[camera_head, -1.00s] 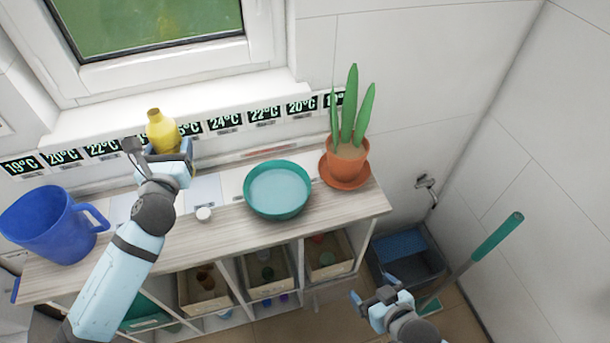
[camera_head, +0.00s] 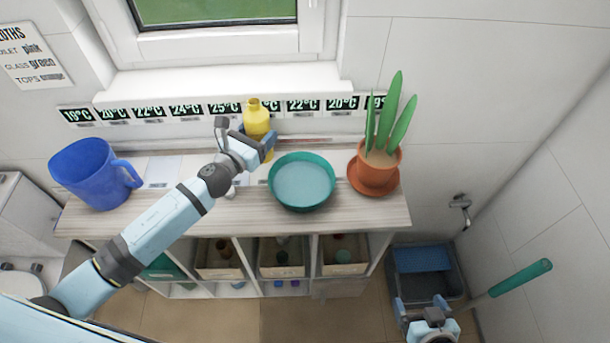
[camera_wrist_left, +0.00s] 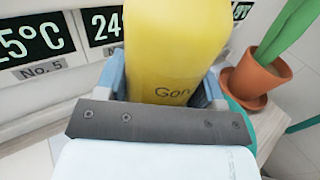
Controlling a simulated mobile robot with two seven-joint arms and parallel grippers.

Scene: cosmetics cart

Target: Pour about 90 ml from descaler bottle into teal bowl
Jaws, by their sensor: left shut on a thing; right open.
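The yellow descaler bottle (camera_head: 257,117) is upright in the head view, behind and left of the teal bowl. My left gripper (camera_head: 262,145) is shut on its lower body; the bottle also fills the middle of the left wrist view (camera_wrist_left: 172,50). The bottle's open-looking neck is at the top; I cannot tell whether its base touches the shelf top. The teal bowl (camera_head: 302,205) sits on the shelf top with a pale bluish inside. In the left wrist view the bowl (camera_wrist_left: 240,108) is mostly hidden at right. My right gripper (camera_head: 424,303) is open and empty, low at the right.
A blue jug (camera_head: 90,175) stands at the shelf's left end. A potted plant (camera_head: 376,170) stands close right of the bowl. A small white cap (camera_head: 231,192) lies near my left wrist. Temperature strips line the back wall. A grey bucket (camera_head: 425,282) and a green-handled tool (camera_head: 520,277) stand right.

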